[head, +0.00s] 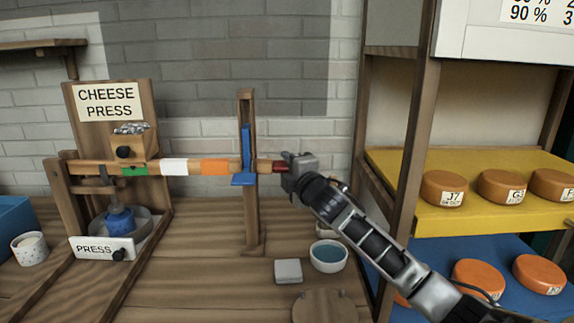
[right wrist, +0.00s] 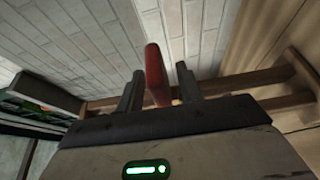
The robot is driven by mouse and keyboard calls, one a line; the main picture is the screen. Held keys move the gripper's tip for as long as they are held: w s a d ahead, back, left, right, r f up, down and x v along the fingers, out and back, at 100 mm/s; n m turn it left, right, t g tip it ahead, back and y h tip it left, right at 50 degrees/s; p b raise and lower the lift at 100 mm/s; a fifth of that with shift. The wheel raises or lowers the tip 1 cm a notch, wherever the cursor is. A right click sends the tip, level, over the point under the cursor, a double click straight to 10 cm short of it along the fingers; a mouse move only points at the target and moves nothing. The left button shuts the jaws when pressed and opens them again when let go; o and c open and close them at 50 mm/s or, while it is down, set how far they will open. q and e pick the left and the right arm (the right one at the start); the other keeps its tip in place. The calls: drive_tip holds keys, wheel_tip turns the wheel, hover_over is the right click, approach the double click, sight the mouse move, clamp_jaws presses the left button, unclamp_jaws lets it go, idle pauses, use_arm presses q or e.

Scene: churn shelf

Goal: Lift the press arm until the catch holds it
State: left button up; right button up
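The press arm (head: 205,167) is a level wooden beam with green, white and orange bands and a red end (head: 270,167). It runs from the cheese press (head: 118,140) at the left through the slotted post (head: 251,212). A blue catch (head: 246,150) is on the post, by the beam. My right gripper (head: 290,168) is at the red end. In the right wrist view the red end (right wrist: 155,72) stands between my two fingers (right wrist: 158,92), with a small gap beside it, so the gripper looks open around it. My left gripper is out of view.
A white bowl (head: 328,257) and a small pale block (head: 288,271) stand on the wooden counter (head: 210,285) below my right arm. A shelf post (head: 412,150) stands at the right, beside shelves of orange cheeses (head: 445,188). A speckled cup (head: 30,248) is at far left.

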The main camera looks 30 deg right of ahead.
drive_tip(key=shift+w, duration=0.35)
